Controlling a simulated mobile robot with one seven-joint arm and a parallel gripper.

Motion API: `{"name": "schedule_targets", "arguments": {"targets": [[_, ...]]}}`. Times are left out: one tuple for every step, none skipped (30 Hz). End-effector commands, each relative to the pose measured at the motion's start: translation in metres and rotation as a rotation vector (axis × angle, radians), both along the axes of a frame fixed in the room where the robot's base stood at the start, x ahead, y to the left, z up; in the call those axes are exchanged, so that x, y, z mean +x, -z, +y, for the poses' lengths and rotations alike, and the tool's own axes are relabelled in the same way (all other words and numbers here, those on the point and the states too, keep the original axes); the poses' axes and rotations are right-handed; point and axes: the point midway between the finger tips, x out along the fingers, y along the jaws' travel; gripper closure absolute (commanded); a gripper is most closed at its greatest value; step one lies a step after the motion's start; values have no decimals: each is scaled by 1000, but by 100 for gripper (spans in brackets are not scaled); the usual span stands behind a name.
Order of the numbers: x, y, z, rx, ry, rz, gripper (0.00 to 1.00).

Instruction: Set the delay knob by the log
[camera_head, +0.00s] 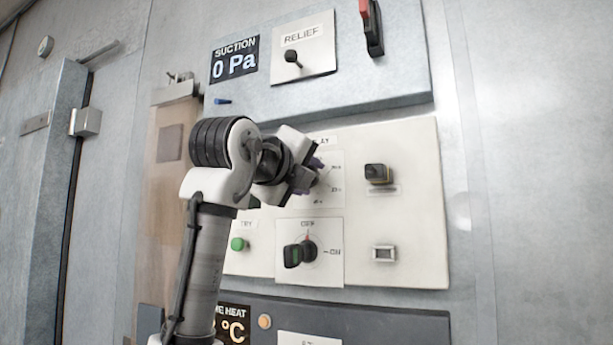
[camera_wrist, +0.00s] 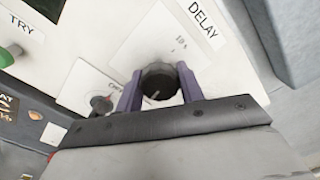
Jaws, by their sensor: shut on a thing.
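My gripper (camera_head: 312,178) reaches the white panel from the left and hides most of the delay knob in the head view. In the wrist view the black delay knob (camera_wrist: 158,84) sits between my two purple fingers (camera_wrist: 160,90), and the gripper is shut on it. A light pointer mark shows on the knob's face. The DELAY label (camera_wrist: 205,20) is beside it, with part of a printed scale (camera_wrist: 181,43), partly readable. In the head view some scale marks (camera_head: 335,178) show right of my gripper. No log is clearly visible in either view.
Below is a black OFF/ON knob (camera_head: 299,252), with a green TRY button (camera_head: 238,244) to its left. A dark switch (camera_head: 378,173) sits to the right. Above are a RELIEF lever (camera_head: 293,57) and a SUCTION display (camera_head: 234,62) reading 0 Pa. A steel box edge overhangs the panel.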

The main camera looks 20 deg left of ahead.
Motion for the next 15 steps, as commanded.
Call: {"name": "schedule_targets", "arguments": {"targets": [[0, 1, 1, 32, -2, -4, 85], [0, 1, 1, 51, -1, -8, 85], [0, 1, 1, 76, -1, -13, 85], [0, 1, 1, 93, -1, -17, 85], [0, 1, 0, 109, 0, -19, 85], [0, 1, 0, 128, 0, -23, 85], [0, 1, 0, 142, 0, -27, 85], [0, 1, 0, 154, 0, -29, 85], [0, 1, 0, 170, 0, -32, 85], [0, 1, 0, 179, 0, -34, 85], [0, 1, 0, 188, 0, -35, 85], [0, 1, 0, 199, 0, -37, 85], [0, 1, 0, 205, 0, -39, 85], [0, 1, 0, 210, 0, -40, 85], [0, 1, 0, 216, 0, -41, 85]]}}
